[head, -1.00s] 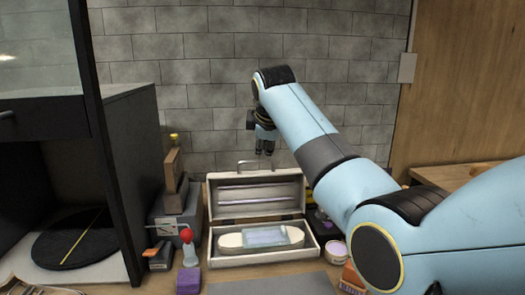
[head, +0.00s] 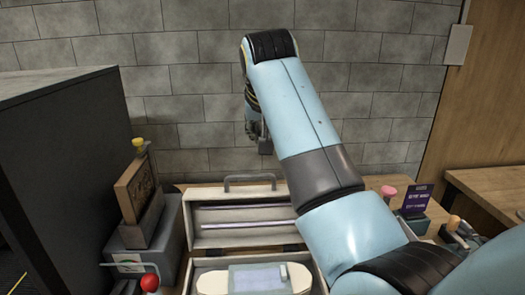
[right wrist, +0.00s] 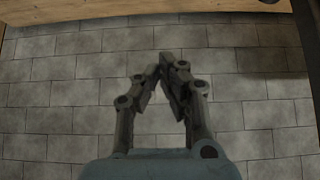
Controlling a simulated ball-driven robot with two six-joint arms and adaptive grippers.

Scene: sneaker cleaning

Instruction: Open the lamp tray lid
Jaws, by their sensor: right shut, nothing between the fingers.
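The lamp tray (head: 193,272) is a cream box at the lower middle of the head view, cut off by the bottom edge. Its lid (head: 240,237) stands open at the back, with light tubes across its inner face. A grey metal handle (head: 250,178) sticks up from the lid's upper edge. A pale rounded object with a translucent bluish block on it (head: 258,278) lies in the tray. My right gripper (head: 264,144) is above the handle and apart from it, partly hidden by my arm. In the right wrist view its fingers (right wrist: 165,72) are shut and empty. My left gripper is not in view.
A grey block with a framed wooden piece (head: 138,192) stands left of the tray, beside a dark cabinet (head: 60,170). A red knob (head: 149,283) is in front. A purple card (head: 416,200) and a pink-topped item (head: 388,192) are at right. A brick wall (head: 170,60) is behind.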

